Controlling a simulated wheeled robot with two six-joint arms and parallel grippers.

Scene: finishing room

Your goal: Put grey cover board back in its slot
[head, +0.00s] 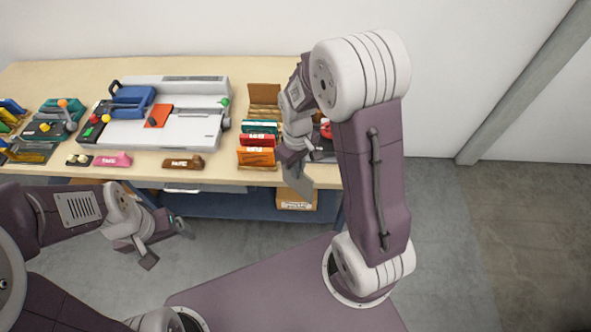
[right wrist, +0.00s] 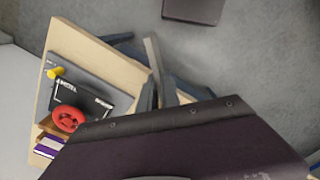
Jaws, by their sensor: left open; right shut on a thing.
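The grey cover board (head: 299,182) hangs tilted in my right gripper (head: 294,150), in front of the table's front edge at its right end. The right wrist view shows the board (right wrist: 153,60) nearly edge-on between the fingers of the right gripper (right wrist: 156,93). A rack (head: 263,94) on the table, left of the right gripper, holds teal, red and orange boards in slots. My left gripper (head: 166,244) is open and empty, low in front of the table.
A white-grey machine (head: 188,128) with a blue part stands mid-table. A pink block (head: 113,160) and a brown block (head: 182,162) lie near the front edge. A dark device with a red knob (right wrist: 68,118) stands at the table's right end. A cardboard box (head: 297,199) sits below.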

